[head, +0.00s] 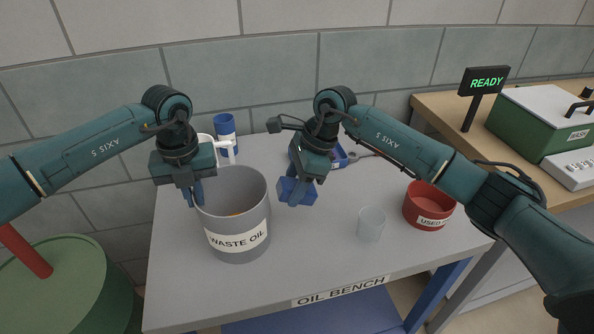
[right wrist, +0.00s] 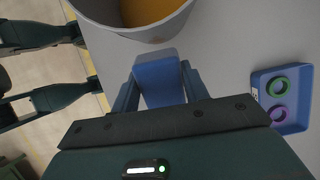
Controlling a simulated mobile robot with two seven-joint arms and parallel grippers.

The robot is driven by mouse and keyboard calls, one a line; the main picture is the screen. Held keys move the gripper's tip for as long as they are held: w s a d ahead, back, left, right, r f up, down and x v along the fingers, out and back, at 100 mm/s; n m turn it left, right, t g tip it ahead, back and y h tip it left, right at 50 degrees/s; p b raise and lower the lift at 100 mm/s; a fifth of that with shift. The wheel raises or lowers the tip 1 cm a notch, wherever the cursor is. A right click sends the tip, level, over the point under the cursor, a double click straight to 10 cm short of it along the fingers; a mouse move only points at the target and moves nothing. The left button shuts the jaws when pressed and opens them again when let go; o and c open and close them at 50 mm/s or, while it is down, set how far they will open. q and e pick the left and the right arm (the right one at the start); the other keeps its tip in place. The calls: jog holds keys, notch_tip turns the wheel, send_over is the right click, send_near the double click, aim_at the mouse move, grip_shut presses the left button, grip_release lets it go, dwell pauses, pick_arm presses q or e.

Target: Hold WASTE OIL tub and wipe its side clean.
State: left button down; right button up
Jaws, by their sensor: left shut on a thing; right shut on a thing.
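The grey WASTE OIL tub (head: 237,240) stands upright on the bench, its white label facing the front. Yellow-orange contents show inside it in the right wrist view, where its rim (right wrist: 150,33) is at the top. My left gripper (head: 194,194) is shut on the tub's left rim. My right gripper (head: 297,188) is shut on a blue cloth or pad (head: 296,192), to the right of the tub. The blue pad (right wrist: 159,84) sits between the fingers in the right wrist view, apart from the tub wall. I cannot make out a stain on the tub's visible side.
A blue tray (right wrist: 292,112) with green and purple rings lies right of the pad. A clear cup (head: 371,224) and a red labelled tub (head: 428,206) stand further right. A blue cup (head: 225,126) and a white object (head: 226,146) are behind the tub.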

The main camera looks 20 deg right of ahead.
jog(key=shift+a+f, duration=0.15)
jog(key=shift+f, duration=1)
jog(key=shift+a+f, duration=0.2)
jog(key=shift+f, duration=0.95)
jog(key=shift+a+f, duration=0.15)
jog(key=shift+f, duration=1)
jog(key=shift+a, duration=0.35)
jog(key=shift+r, duration=0.1)
jog(key=shift+r, duration=3.15)
jog(key=shift+f, duration=3.25)
jog(key=shift+r, duration=3.25)
jog(key=shift+f, duration=2.55)
